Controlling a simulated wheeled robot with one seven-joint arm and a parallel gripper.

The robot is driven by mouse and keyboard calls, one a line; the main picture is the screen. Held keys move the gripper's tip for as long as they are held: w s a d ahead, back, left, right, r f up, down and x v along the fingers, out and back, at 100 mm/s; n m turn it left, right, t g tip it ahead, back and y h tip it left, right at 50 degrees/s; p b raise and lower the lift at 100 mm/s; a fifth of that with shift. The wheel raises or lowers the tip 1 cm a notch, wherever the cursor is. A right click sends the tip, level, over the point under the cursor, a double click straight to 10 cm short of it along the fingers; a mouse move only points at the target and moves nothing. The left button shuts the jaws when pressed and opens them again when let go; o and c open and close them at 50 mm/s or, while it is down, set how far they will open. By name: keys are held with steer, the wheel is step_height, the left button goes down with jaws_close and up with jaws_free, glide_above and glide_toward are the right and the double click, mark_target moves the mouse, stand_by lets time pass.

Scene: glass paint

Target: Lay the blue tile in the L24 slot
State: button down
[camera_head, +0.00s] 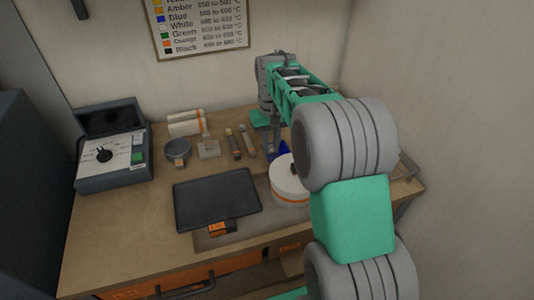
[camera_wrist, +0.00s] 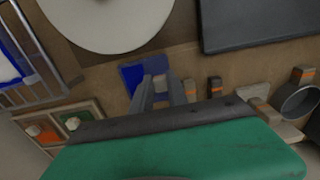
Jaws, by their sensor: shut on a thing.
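The blue tile (camera_head: 284,150) is in my gripper (camera_head: 276,154) over the right part of the bench, behind a round white drum. In the wrist view the tile (camera_wrist: 131,76) shows between and beside the fingertips of my gripper (camera_wrist: 158,84), which is shut on it. Part of the tile is hidden by the fingers. At the left of the wrist view, a frame with compartments (camera_wrist: 94,108) holds an orange piece (camera_wrist: 47,135) and a green piece (camera_wrist: 72,123). No L24 label is readable.
The white drum (camera_head: 289,187) stands close in front of my gripper, beside a dark flat plate (camera_head: 217,198). A metal rack (camera_wrist: 45,50) with a blue and white pane is at the wrist view's left. Brushes (camera_head: 234,143), a grey bowl (camera_head: 177,150) and a control box (camera_head: 113,160) stand left.

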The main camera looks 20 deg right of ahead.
mark_target(271, 148)
steer(key=shift+f, duration=1.5)
steer(key=shift+f, duration=0.2)
steer(key=c, duration=1.3)
jaws_free()
